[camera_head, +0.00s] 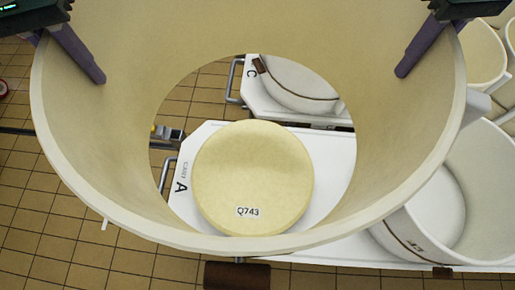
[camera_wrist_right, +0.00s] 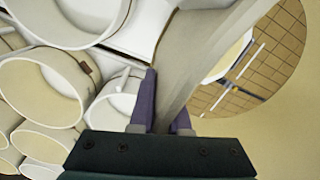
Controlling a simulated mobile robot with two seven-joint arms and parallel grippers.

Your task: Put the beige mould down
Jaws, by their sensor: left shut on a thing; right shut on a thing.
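The beige mould (camera_head: 100,140) is a large, open-ended ring that fills most of the head view. Its wall and rim also show in the right wrist view (camera_wrist_right: 212,60). My left gripper (camera_head: 82,58) is shut on its wall at the upper left. My right gripper (camera_head: 422,42) is shut on its wall at the upper right; in the right wrist view (camera_wrist_right: 166,98) its purple fingers sit either side of the wall. Through the open bottom I see a pale yellow cheese wheel (camera_head: 253,170) labelled Q743. The gap between the mould's lower edge and what lies below cannot be told.
The wheel rests on a white cart (camera_head: 335,160) marked A. Behind it is a cart (camera_head: 251,95) marked C with a white round mould (camera_head: 300,85). Other white moulds (camera_head: 485,190) stand close at the right.

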